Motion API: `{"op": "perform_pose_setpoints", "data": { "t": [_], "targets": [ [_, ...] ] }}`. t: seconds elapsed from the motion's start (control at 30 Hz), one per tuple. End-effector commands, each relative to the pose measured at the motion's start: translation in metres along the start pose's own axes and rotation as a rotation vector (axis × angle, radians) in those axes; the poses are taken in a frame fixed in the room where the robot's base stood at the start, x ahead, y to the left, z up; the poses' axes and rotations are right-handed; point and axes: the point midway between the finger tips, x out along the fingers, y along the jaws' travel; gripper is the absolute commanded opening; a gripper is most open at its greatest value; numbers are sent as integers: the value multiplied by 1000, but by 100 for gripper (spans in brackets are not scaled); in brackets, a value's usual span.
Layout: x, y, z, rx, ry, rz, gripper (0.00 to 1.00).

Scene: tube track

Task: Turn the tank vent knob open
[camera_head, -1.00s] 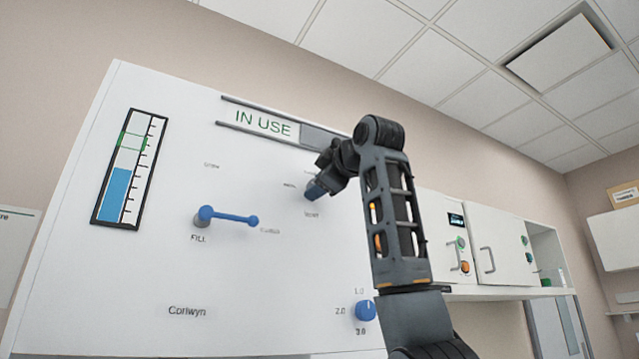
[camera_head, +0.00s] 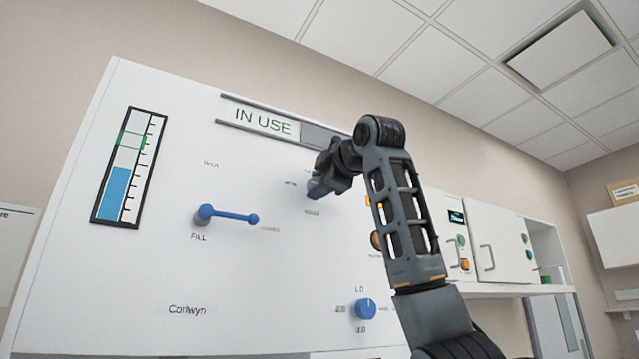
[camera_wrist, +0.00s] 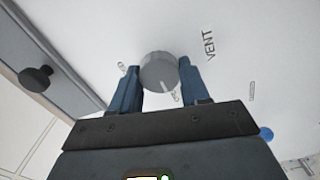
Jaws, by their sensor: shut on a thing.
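The vent knob (camera_wrist: 158,70) is a round grey knob on the white panel, beside the printed word VENT in the wrist view. A pale line on it points toward the bottom of that picture, slightly right. My gripper (camera_wrist: 160,80) is shut on the knob, with one blue finger on each side. In the head view my gripper (camera_head: 316,188) is at the panel, below the IN USE sign (camera_head: 262,122), and mostly hides the knob. The small labels around the knob are partly covered or too blurred to read.
A blue FILL lever (camera_head: 229,215) lies left of my gripper. A blue dial (camera_head: 365,308) is low on the panel. A level gauge (camera_head: 129,168) is at the panel's left. A dark round knob (camera_wrist: 36,78) shows on the sign strip in the wrist view.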

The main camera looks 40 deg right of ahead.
Motion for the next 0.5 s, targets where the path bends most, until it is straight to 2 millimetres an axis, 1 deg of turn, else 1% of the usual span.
{"op": "perform_pose_setpoints", "data": {
  "t": [0.07,0.1,0.33,0.37,0.5],
  "targets": [
    [0,-2,-1,-3,2,-4,15],
    [0,-2,-1,-3,2,-4,48],
    [0,-1,-1,-1,1,-2,70],
    [0,-1,-1,-1,1,-2,71],
    [0,-1,0,0,1,-1,71]
  ]
}}
